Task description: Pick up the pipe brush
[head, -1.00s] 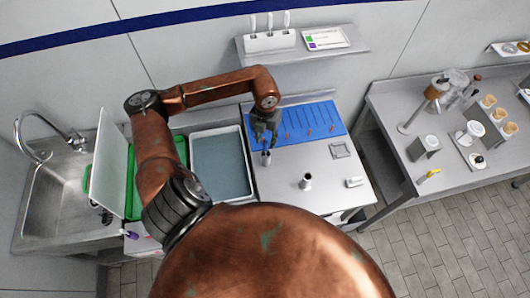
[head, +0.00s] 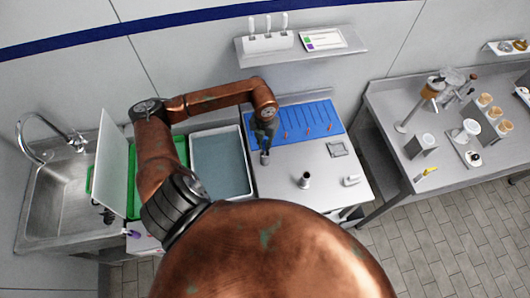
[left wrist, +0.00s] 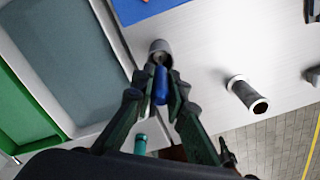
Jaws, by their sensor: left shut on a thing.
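My left gripper (head: 265,149) points down at the front edge of the blue mat. In the left wrist view its fingers (left wrist: 161,98) are shut on a slim blue handle (left wrist: 160,86), which appears to belong to the pipe brush. The handle stands at the mouth of a small grey metal cup (left wrist: 160,47), which also shows under the gripper in the head view (head: 265,159). The brush's other end is hidden. My right gripper is not in view.
A blue mat (head: 315,112) with small orange items lies behind. A grey-blue basin (head: 222,165) is at left. The counter between is clear.

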